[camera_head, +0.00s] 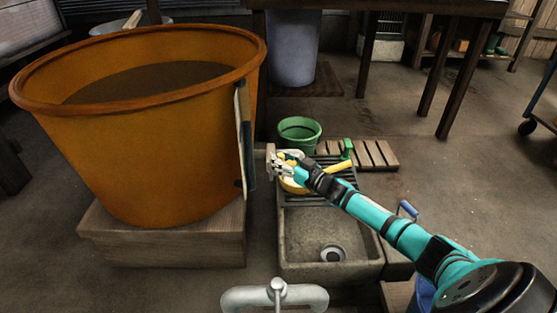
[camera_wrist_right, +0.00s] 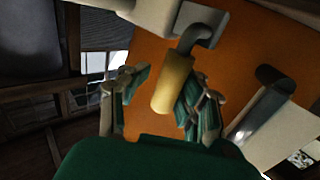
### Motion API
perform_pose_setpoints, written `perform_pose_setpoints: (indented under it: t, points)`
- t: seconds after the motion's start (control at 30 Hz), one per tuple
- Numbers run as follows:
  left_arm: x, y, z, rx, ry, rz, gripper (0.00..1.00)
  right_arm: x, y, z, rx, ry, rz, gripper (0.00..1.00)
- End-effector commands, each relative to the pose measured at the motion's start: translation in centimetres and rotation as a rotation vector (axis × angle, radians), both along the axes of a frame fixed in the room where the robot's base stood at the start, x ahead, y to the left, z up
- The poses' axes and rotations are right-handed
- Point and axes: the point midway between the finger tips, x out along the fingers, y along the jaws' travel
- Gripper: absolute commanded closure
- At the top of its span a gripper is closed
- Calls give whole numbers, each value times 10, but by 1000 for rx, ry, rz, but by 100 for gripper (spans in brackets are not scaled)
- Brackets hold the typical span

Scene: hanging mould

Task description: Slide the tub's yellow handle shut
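The big orange tub (camera_head: 150,140) stands on a wooden block at the left, with a pale upright panel (camera_head: 244,130) on its right side. In the right wrist view the yellow handle (camera_wrist_right: 172,85) hangs from a grey bent rod in front of the tub's orange wall (camera_wrist_right: 240,65). My right gripper (camera_wrist_right: 166,84) is open, with one finger on each side of the handle. A gap shows at the left finger; the right finger overlaps the handle's edge, and contact cannot be told. In the head view my right gripper (camera_head: 279,165) is right of the tub. My left gripper is not in view.
A stone sink (camera_head: 310,265) with a ribbed drainboard lies below my right arm. A green bucket (camera_head: 299,133) and a slatted wooden board (camera_head: 372,154) are behind it. A grey tap (camera_head: 275,293) is at the front. The floor at right is mostly clear.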

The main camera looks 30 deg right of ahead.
Motion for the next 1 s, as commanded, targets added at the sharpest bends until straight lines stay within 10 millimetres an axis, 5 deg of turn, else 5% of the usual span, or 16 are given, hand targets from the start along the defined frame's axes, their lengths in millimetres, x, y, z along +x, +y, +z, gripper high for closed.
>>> perform_pose_setpoints:
  t: [0.17,0.63,1.0]
  points:
    - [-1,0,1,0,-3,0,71,0,-5,0,-4,2,-8,54]
    - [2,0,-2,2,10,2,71,-5,-1,-1,0,2,0,54]
    - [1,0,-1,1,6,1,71,-65,-16,-2,0,5,-1,54]
